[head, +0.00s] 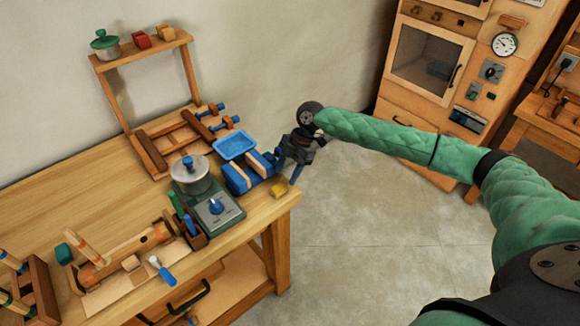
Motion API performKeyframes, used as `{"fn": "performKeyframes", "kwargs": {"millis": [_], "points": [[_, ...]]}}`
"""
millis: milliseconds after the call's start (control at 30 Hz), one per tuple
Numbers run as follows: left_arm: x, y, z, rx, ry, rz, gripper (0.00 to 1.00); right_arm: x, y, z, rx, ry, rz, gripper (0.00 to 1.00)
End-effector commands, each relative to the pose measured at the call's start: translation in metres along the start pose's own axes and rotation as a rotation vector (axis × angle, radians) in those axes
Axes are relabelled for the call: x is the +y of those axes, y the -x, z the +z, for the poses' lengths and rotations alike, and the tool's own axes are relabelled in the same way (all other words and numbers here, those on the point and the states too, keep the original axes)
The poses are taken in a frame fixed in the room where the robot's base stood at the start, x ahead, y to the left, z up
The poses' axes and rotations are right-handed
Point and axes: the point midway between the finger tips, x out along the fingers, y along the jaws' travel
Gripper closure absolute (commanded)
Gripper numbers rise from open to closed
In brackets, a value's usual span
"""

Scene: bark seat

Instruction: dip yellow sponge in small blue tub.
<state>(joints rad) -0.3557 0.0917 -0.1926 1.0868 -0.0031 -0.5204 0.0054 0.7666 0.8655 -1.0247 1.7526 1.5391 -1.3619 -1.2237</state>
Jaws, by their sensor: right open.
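The small blue tub (235,146) is a shallow tray-like basin near the table's right end, behind a blue-and-wood block piece. The yellow sponge (279,189) is a small yellow block lying near the table's right front corner. My right gripper (288,169) is open, with blue fingers, just beyond the right edge of the table. It is above and slightly right of the sponge in the picture, and right of the tub. I see nothing between its fingers. My left gripper is out of view.
The blue-and-wood block piece (249,172) stands between tub and sponge. A green scale-like device (216,212) with a lidded pot (189,175) stands to the left. A wooden rack (145,48) rises at the back. The floor right of the table is clear.

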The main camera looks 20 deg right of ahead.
Motion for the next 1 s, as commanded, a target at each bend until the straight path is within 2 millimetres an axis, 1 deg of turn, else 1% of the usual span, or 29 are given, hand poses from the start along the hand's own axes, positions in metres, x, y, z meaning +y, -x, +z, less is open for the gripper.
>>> {"fn": "performKeyframes", "kwargs": {"millis": [33,100,200,433,633,933,967,1000], "points": [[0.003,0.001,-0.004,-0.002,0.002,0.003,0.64,0.0,-0.009,0.001,0.0,0.001,-0.001,0.49],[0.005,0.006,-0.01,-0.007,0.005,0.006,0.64,0.0,-0.018,0.001,0.001,0.0,-0.001,0.49],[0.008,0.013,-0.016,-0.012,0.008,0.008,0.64,0.0,-0.028,0.0,0.002,0.0,0.0,0.49],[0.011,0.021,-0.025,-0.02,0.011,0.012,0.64,0.0,-0.05,0.0,0.001,0.0,-0.001,0.49],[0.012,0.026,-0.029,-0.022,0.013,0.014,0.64,0.0,-0.058,0.0,0.0,0.0,0.0,0.49],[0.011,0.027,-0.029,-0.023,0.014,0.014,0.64,0.0,-0.059,0.0,0.0,-0.001,0.0,0.49],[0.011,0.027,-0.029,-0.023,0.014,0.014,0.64,0.0,-0.059,0.0,0.0,-0.001,0.0,0.53],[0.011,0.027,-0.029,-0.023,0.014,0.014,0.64,0.0,-0.059,0.0,0.0,-0.001,0.0,0.61]]}}
